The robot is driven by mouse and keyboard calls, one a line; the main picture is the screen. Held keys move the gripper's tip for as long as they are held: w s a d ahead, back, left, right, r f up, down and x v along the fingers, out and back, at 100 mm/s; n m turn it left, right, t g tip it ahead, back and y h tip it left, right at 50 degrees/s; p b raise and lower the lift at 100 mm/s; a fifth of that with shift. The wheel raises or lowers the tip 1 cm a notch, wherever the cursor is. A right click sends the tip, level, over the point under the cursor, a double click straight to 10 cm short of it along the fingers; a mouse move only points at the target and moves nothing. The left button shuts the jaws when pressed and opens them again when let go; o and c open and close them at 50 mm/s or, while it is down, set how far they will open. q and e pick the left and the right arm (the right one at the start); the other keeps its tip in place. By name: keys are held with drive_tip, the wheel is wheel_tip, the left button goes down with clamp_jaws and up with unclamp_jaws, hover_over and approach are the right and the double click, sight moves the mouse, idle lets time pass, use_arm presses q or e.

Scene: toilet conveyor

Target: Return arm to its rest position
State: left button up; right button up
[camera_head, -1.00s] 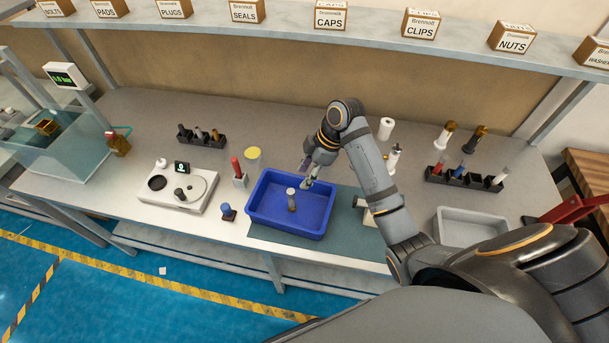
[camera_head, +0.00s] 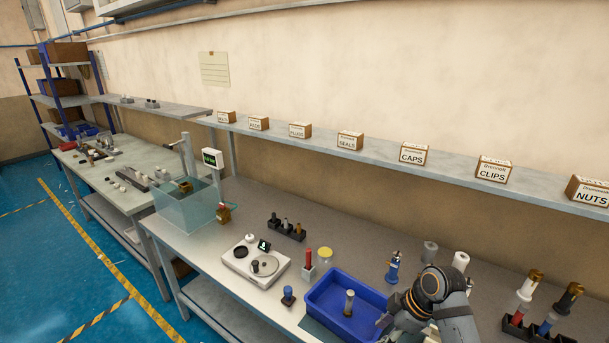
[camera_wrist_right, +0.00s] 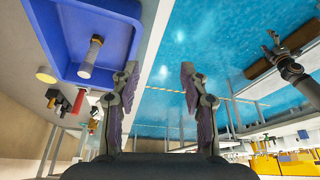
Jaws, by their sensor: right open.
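My right arm reaches over the workbench in the head view. Its gripper (camera_head: 384,322) is just right of the blue tray (camera_head: 321,292), partly hidden by the arm's own wrist. In the right wrist view the gripper (camera_wrist_right: 157,90) is open, with its two fingers apart and nothing between them. The blue tray also shows there (camera_wrist_right: 118,16), to the left of the fingers.
A white device with a round plate (camera_head: 257,264) stands left of the tray. A blue-based bottle (camera_head: 393,266), a white cylinder (camera_head: 461,261) and a black rack (camera_head: 530,328) stand near the arm. Labelled boxes (camera_head: 413,155) line the shelf above. A glass tank (camera_head: 184,208) is farther left.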

use_arm(q)
drive_tip(key=w, duration=0.7)
use_arm(e)
drive_tip(key=s+d+f+m+t+h, duration=0.1)
drive_tip(key=s+d+f+m+h, duration=0.15)
drive_tip(key=s+m, duration=0.5)
drive_tip(key=s+d+f+m+t+h, duration=0.1)
drive_tip(key=s+d+f+m+h, duration=0.15)
drive_tip(key=s+m, duration=0.5)
drive_tip(key=s+d+f+n+g+b, duration=0.1)
drive_tip(key=s+f+b, duration=0.1)
drive_tip(key=f, duration=1.2)
drive_tip(key=s+d+f+n+b, duration=0.1)
drive_tip(key=d+f+b, duration=0.1)
drive_tip(key=f, duration=1.2)
use_arm(q)
wheel_tip(320, 180, down, 6)
drive_tip(key=s+b, duration=0.2)
drive_tip(key=shift+s+f+t+b, duration=0.2)
drive_tip(key=shift+s+t+b, duration=0.05)
drive_tip(key=shift+t+b, duration=0.05)
use_arm(e)
drive_tip(key=s+f+g, duration=0.1)
drive_tip(key=s+f, duration=1.8)
drive_tip(key=f, duration=0.1)
drive_tip(key=shift+s+d+f+m, duration=0.3)
drive_tip(key=shift+d+m, duration=0.1)
